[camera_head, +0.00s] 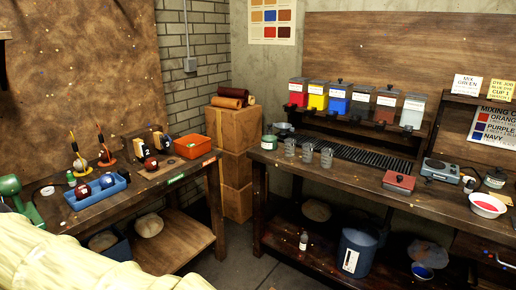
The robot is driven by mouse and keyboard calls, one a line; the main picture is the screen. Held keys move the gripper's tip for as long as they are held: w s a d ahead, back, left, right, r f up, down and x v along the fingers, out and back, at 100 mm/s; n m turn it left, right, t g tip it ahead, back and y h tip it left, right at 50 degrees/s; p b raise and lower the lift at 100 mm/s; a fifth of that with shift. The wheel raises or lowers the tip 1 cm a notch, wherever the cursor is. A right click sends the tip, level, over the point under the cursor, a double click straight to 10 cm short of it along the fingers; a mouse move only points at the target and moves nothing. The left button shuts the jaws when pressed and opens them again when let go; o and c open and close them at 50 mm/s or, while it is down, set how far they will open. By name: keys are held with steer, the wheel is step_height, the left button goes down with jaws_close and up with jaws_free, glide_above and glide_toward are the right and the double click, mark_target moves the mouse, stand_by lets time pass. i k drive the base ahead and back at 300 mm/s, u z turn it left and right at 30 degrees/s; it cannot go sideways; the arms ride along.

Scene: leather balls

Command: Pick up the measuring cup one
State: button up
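Three clear cups stand upright in a row near the left part of the right-hand workbench: a left cup (290,147), a middle cup (307,152) and a right cup (326,158). They look like measuring cups and stand close together but apart. I cannot tell from any mark which one is measuring cup one. My gripper is not in view, so its distance to the cups does not show.
The right workbench (350,180) also holds a green-white tin (269,143), a red box (398,182), a scale (441,170) and a white bowl (487,205). Colored dispensers stand behind the cups. A blue bucket (356,252) is below. Boxes (232,130) fill the corner.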

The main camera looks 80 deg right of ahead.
mark_target(289, 144)
steer(key=z, duration=0.35)
steer(key=i, duration=1.5)
steer(key=z, duration=1.65)
steer(key=i, duration=0.75)
steer(key=z, duration=0.7)
